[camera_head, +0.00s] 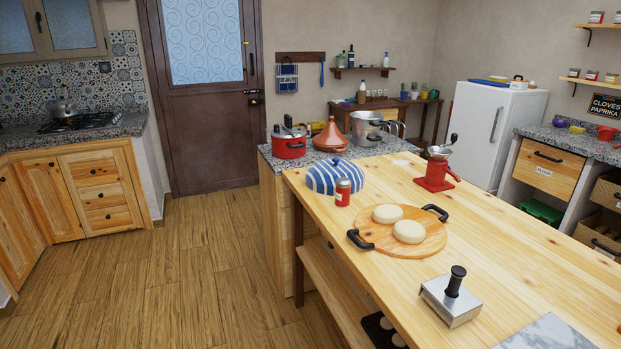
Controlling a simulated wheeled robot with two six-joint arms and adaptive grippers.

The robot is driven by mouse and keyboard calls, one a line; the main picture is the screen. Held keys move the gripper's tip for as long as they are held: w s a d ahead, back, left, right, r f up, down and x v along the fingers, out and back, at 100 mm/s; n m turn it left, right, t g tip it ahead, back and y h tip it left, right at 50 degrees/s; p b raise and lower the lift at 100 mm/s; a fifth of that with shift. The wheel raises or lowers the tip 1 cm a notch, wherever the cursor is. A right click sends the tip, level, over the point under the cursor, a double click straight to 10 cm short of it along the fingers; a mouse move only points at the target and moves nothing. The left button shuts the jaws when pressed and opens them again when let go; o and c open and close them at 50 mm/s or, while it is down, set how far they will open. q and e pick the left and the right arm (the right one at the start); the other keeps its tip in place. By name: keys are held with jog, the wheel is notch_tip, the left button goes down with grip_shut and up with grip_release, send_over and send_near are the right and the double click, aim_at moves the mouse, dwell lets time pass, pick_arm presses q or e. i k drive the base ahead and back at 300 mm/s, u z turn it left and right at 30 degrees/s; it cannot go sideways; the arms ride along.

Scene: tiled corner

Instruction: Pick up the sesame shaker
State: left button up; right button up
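Neither of my grippers is in view.
Right of the shaker, a round board (430,248) with black handles carries two pale dough rounds. A red grinder (436,174) stands behind, a metal press (453,298) nearer. Similar small jars (591,75) line the right wall shelf. Wooden floor (190,270) left of the table is clear.

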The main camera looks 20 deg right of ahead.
aim_at(343, 184)
jog(key=i, duration=1.35)
